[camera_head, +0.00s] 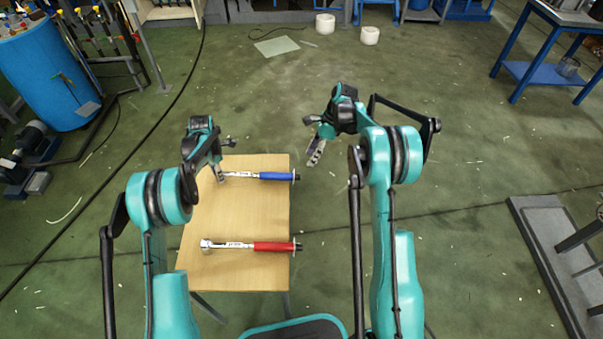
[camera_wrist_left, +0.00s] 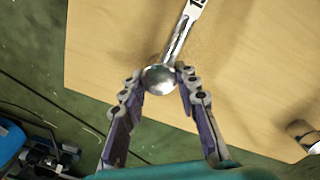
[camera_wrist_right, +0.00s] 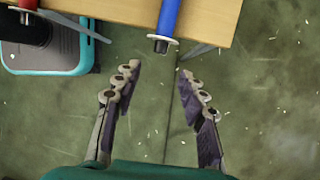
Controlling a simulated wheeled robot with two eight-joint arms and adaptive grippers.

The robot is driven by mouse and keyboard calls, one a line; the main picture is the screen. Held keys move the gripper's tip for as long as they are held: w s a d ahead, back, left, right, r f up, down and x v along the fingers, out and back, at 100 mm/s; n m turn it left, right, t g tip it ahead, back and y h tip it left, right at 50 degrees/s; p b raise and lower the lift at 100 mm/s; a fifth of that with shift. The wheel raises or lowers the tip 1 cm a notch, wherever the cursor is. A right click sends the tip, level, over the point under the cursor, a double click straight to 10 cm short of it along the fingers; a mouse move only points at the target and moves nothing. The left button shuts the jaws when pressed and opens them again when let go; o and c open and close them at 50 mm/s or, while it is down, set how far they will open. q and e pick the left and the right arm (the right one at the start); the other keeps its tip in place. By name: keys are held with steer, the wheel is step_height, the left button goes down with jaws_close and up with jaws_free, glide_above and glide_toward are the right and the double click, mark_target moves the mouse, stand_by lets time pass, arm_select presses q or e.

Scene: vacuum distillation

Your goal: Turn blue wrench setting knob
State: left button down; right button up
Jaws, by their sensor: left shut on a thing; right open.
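The blue wrench (camera_head: 274,176) lies across the far part of the wooden table, its silver head at the left and its blue handle at the right. My left gripper (camera_head: 219,174) is shut on its round silver head (camera_wrist_left: 160,79), one finger on each side. The setting knob is the dark end piece (camera_wrist_right: 160,46) past the handle's pale disc, overhanging the table edge in the right wrist view. My right gripper (camera_head: 314,153) is open and empty, to the right of the handle end and apart from it. The knob lies ahead of its fingers (camera_wrist_right: 156,84).
The red wrench (camera_head: 272,246) lies on the near part of the table (camera_head: 225,275); its handle end also shows in the right wrist view (camera_wrist_right: 27,28). Green floor right of the table is open. A blue barrel (camera_head: 45,75) stands far left.

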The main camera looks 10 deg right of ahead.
mark_target(297, 177)
steer(key=x, duration=1)
steer(key=shift+c, duration=0.4)
jaws_close()
